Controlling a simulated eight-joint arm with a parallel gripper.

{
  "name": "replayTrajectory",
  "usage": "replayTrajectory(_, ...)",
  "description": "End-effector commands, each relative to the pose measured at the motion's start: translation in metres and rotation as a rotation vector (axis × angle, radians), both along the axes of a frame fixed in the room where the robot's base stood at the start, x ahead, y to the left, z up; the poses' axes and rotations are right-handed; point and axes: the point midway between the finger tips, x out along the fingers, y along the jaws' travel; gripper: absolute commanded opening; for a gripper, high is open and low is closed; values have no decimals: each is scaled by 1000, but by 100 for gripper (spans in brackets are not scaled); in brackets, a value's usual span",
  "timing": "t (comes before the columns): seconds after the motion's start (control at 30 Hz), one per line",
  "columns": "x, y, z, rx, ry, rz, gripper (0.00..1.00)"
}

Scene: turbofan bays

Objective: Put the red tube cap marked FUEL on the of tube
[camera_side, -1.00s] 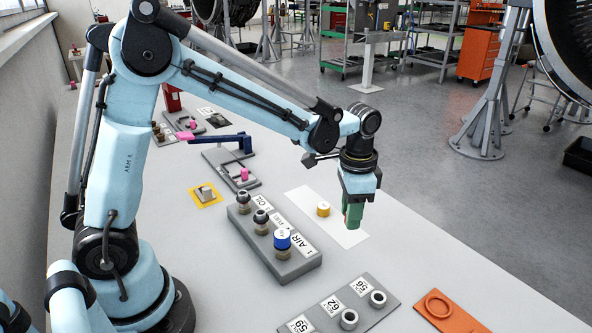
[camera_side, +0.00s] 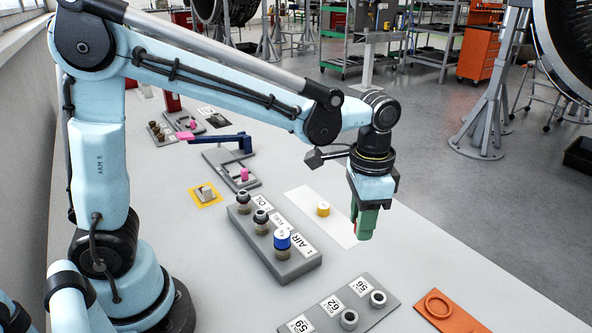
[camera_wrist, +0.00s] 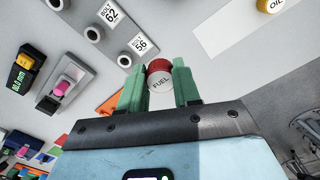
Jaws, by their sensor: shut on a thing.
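My gripper (camera_side: 364,228) is shut on the red FUEL cap; it hangs in the air, over the right side of the white mat in the side view. In the wrist view the FUEL cap (camera_wrist: 159,75), red with a white label face, sits between the two green fingers. In the side view the fingers mostly hide it. A grey block (camera_side: 291,265) holds three tubes in a row, left of my gripper. The near AIR tube wears a blue cap (camera_side: 282,239). The middle tube (camera_side: 261,222), its label small but apparently FUEL, and the far OIL tube (camera_side: 243,202) are uncapped.
A yellow cap (camera_side: 323,209) stands on the white mat (camera_side: 300,197); the wrist view shows it marked OIL (camera_wrist: 270,5). A grey plate (camera_side: 372,318) with numbered rings and an orange tray (camera_side: 462,318) lie at the front. A blue-handled fixture (camera_side: 232,142) stands farther back.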

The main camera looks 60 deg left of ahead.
Motion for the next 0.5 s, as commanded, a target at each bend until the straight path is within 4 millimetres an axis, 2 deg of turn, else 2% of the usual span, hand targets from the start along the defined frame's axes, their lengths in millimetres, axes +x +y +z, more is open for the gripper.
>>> replayTrajectory(0.17,-3,14,4,0,0,31,4)
replayTrajectory(0.33,-19,62,19,0,0,147,4)
replayTrajectory(0.5,-50,117,34,-1,0,302,4)
